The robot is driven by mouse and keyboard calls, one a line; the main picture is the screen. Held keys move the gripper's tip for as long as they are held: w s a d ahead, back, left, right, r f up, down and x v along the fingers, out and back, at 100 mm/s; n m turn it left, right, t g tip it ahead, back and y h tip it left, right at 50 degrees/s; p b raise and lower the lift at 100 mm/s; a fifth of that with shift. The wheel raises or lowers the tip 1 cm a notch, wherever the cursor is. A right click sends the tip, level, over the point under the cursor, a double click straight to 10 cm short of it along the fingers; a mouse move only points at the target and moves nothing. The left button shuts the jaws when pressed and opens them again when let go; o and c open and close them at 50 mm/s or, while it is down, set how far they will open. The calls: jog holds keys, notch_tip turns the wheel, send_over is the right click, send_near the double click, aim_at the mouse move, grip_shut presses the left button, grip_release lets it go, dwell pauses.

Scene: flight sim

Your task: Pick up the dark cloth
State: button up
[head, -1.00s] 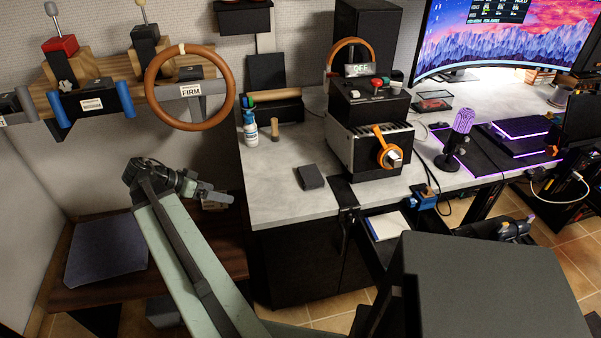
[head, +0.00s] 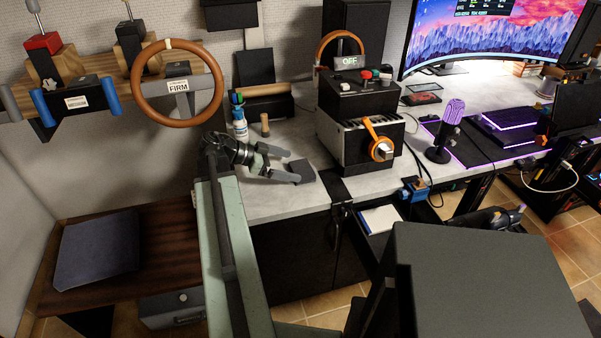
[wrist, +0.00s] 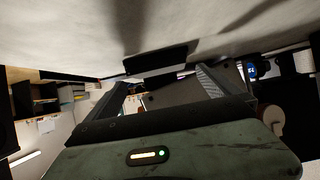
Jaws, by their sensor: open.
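A small dark grey folded piece (head: 302,171), which looks like the dark cloth, lies flat on the grey desk (head: 262,200) near its front edge. My gripper (head: 291,166) is open at the desk's left end, its fingers pointing right at the cloth's left side. The fingertips overlap the cloth's left edge in the head view; I cannot tell if they touch it. In the wrist view, the desk surface fills the top, and a dark flat shape, likely the cloth (wrist: 160,60), shows ahead of the open fingers (wrist: 163,78). Nothing is held.
A black console (head: 360,125) with an orange lever stands right of the cloth. A steering wheel (head: 178,123) hangs at the left. A dark flat pad (head: 97,250) lies on a low wooden table.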

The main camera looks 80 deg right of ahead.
aim_at(299, 168)
jog(key=b+x, duration=0.1)
jog(key=x, duration=0.2)
jog(key=shift+f, duration=0.3)
jog(key=shift+s+d, duration=0.1)
jog(key=shift+s, duration=0.1)
jog(key=shift+r, duration=0.1)
jog(key=c, duration=1.1)
